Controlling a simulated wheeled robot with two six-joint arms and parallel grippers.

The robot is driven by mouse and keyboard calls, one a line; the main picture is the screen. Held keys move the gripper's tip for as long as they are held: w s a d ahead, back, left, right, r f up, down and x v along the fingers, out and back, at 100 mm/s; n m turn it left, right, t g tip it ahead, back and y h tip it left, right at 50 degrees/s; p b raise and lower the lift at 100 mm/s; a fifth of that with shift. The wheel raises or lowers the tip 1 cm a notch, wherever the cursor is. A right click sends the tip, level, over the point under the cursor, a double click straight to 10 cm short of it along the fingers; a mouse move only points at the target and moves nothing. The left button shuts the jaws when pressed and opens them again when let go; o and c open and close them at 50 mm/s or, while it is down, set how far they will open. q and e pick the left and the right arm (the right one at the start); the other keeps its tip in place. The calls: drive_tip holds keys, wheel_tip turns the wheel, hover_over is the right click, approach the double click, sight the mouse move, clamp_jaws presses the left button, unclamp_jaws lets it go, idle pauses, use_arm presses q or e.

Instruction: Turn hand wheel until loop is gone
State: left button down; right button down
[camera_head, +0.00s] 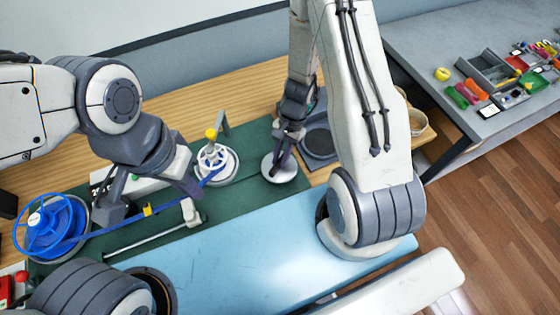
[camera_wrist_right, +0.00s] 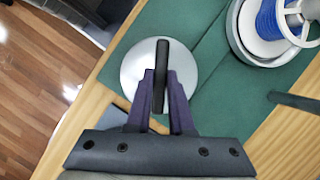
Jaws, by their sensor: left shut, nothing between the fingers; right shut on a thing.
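A white spoked wheel with a yellow knob (camera_head: 211,134) stands on the green mat; a blue strap (camera_head: 125,225) is wound below it. The strap runs left to a blue reel (camera_head: 48,228) and looks nearly straight; no clear loop shows, though my left arm hides part. In the right wrist view, the white wheel (camera_wrist_right: 290,22) is at the upper right. My left gripper (camera_head: 192,188) is shut and empty, close to the strap between reel and wheel; contact is unclear. My right gripper (camera_head: 281,155) is shut on the black upright handle (camera_wrist_right: 162,62) of a silver disc (camera_wrist_right: 135,70).
A rod with a white block (camera_head: 190,211) lies in front of the strap. A grey post (camera_head: 222,122) stands behind the white wheel. A dark grey plate (camera_head: 319,145) is right of the disc. The light blue surface (camera_head: 230,245) in front is mostly clear.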

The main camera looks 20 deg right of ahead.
drive_tip(key=m+t+b, duration=0.1)
drive_tip(key=m+b, duration=0.1)
drive_tip(key=b, duration=0.1)
drive_tip(key=shift+f+m, duration=0.15)
drive_tip(key=shift+m, duration=0.25)
drive_tip(key=shift+m+t+y+b, duration=0.3)
drive_tip(key=shift+m+b, duration=0.3)
drive_tip(key=shift+b, duration=0.15)
drive_tip(key=shift+r, duration=0.2)
drive_tip(key=c, duration=0.8)
unclamp_jaws()
drive_tip(key=shift+s, duration=0.1)
drive_tip(key=s+p+v, duration=0.1)
drive_tip(key=p+v, duration=0.1)
drive_tip(key=v, duration=0.8)
drive_tip(key=shift+w+r, duration=0.25)
drive_tip(key=shift+w, duration=0.25)
drive_tip(key=shift+d, duration=0.15)
